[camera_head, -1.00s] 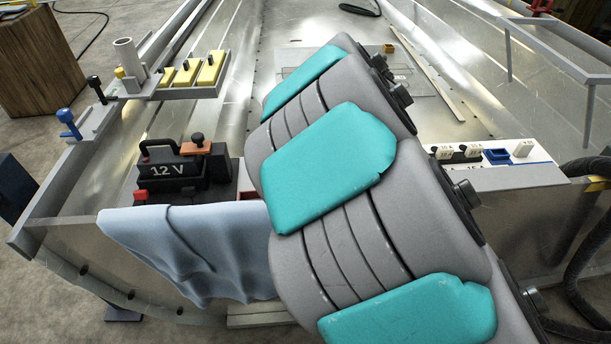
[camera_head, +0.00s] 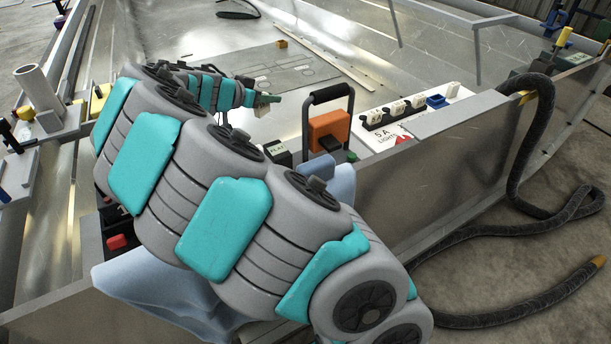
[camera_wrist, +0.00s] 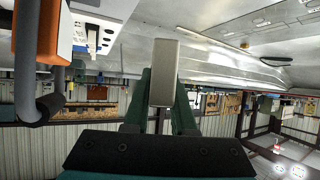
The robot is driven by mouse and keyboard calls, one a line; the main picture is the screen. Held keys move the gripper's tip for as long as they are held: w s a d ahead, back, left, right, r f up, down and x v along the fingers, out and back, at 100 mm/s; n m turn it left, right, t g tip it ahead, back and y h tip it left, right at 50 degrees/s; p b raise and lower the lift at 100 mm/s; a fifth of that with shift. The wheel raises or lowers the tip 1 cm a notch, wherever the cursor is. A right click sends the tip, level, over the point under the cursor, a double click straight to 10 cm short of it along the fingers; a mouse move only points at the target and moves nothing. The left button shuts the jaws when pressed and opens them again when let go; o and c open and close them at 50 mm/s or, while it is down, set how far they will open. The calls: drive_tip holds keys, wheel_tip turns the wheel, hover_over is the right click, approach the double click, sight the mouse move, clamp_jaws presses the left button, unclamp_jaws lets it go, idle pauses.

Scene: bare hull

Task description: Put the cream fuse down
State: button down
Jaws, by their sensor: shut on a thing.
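My gripper (camera_head: 266,99) is out past my arm in the head view, above the hull floor. It is shut on the cream fuse (camera_head: 261,109), which hangs at the fingertips, clear of any surface. In the wrist view the fuse (camera_wrist: 163,72) is a pale upright block between the two green fingers of my gripper (camera_wrist: 161,100). A white fuse panel (camera_head: 416,112) with several cream and black parts lies to the right of the gripper. Its lettering reads "5 A" and "LIGHTS".
An orange block (camera_head: 329,131) with a black handle (camera_head: 330,94) stands between gripper and panel. A blue open holder (camera_head: 437,101) sits on the panel's far end. Light blue cloth (camera_head: 165,295) hangs over the near hull edge. A flat marked sheet (camera_head: 290,68) lies on the floor beyond.

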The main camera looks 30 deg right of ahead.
sight(291, 148)
drive_tip(key=s+d+f+m+g, duration=0.1)
drive_tip(key=f, duration=0.3)
drive_tip(key=s+d+f+m+g+b, duration=0.1)
drive_tip(key=f+m+g, duration=0.1)
drive_tip(key=f, duration=0.2)
drive_tip(key=s+d+f+m+g+h+b, duration=0.1)
drive_tip(key=d+f+m+g, duration=0.1)
drive_tip(key=f, duration=0.1)
drive_tip(key=shift+s+f, duration=0.4)
drive_tip(key=shift+f+b, duration=0.15)
drive_tip(key=shift+b, duration=0.25)
drive_tip(key=c, duration=0.7)
unclamp_jaws()
drive_tip(key=shift+c, duration=0.2)
